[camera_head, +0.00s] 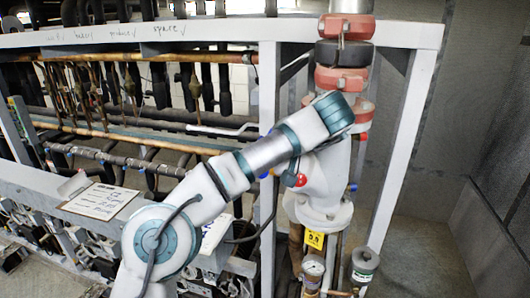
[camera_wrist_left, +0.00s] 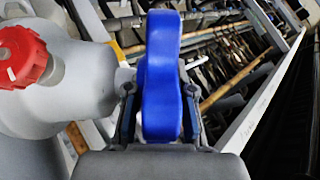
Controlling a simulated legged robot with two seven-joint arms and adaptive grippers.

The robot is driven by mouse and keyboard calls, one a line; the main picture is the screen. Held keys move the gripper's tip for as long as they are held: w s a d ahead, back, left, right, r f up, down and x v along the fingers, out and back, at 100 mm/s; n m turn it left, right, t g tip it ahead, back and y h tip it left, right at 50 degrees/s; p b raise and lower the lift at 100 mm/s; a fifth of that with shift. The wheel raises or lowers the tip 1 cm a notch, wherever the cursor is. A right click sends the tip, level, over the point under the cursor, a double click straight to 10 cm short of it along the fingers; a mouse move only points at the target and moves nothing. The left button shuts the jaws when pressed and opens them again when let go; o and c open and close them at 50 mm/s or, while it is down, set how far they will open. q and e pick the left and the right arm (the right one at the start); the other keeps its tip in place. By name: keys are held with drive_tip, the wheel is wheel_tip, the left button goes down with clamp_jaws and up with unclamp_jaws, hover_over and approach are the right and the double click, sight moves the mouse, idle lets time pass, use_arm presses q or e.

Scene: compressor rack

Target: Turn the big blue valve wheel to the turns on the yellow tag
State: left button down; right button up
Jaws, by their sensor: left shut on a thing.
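The blue valve wheel (camera_wrist_left: 161,75) shows edge-on in the left wrist view, beside a grey valve body (camera_wrist_left: 80,85). My left gripper (camera_wrist_left: 160,92) has one finger on each side of the rim and is shut on it. In the head view my left arm covers most of the wheel and the gripper; only small blue bits show around the pale valve body (camera_head: 327,180). The yellow tag (camera_head: 314,240) hangs below the valve; its marking is too small to read surely. My right gripper is in neither view.
A red knob (camera_wrist_left: 22,57) sits close to the wheel on the valve body. A white frame post (camera_head: 268,120) stands just left of the valve. A gauge (camera_head: 313,266) is below it. A clipboard (camera_head: 100,200) lies on the left rail.

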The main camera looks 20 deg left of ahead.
use_arm(q)
drive_tip(key=shift+g, duration=0.7)
drive_tip(key=c, duration=1.3)
unclamp_jaws()
drive_tip(key=shift+w+d, duration=0.1)
drive_tip(key=shift+w, duration=0.15)
drive_tip(key=shift+s, duration=0.15)
